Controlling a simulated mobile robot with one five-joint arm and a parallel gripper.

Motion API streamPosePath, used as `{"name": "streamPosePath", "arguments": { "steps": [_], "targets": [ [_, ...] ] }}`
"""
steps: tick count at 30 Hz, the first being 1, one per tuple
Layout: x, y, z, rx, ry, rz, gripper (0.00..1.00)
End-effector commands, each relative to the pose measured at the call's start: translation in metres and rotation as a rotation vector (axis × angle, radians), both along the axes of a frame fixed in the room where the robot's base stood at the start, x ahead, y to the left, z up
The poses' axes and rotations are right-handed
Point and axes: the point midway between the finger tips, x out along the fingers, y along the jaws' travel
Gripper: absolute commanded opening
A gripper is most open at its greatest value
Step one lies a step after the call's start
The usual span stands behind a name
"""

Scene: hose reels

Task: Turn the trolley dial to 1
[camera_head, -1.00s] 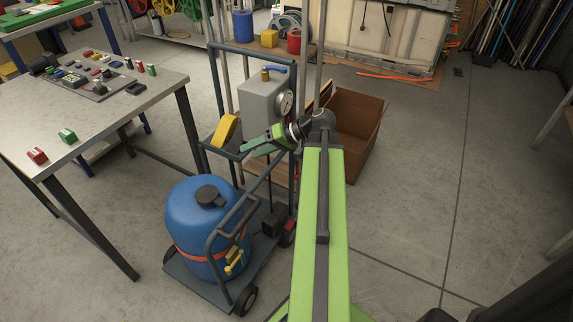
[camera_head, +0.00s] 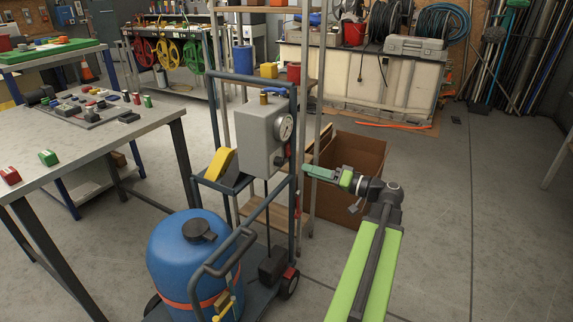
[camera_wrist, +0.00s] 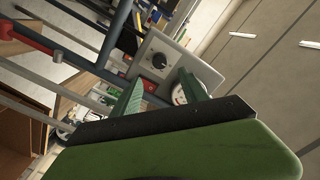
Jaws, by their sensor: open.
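The trolley (camera_head: 292,215) carries a grey box (camera_head: 257,140) on its upper frame. On the box's right-hand side sit a round white gauge (camera_head: 285,127) and, below it, a small dark knob (camera_head: 280,158). In the wrist view the dial shows as a black knob (camera_wrist: 159,61) on a grey plate (camera_wrist: 180,60); the number it points to is too small to read. The gauge (camera_wrist: 179,95) is partly hidden there by a finger. My gripper (camera_head: 306,171) is open and empty, right of the box and apart from the dial. Its green fingers (camera_wrist: 162,80) spread below the knob in the wrist view.
The trolley's blue tank (camera_head: 190,255) stands low at the front. A yellow piece (camera_head: 219,163) sits on the trolley left of the box. A brown open carton (camera_head: 355,150) stands behind my gripper. A workbench (camera_head: 150,122) is at left. Floor at right is clear.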

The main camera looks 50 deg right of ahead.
Motion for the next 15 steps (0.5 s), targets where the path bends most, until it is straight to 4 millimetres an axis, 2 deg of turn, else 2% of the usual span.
{"name": "streamPosePath", "arguments": {
  "steps": [3,9,15],
  "targets": [
    [0.031,0.008,0.000,0.000,0.001,0.004,0.52],
    [0.074,0.019,0.000,0.001,0.001,0.005,0.52],
    [0.096,0.024,0.000,0.001,0.001,0.002,0.52]
  ]
}}
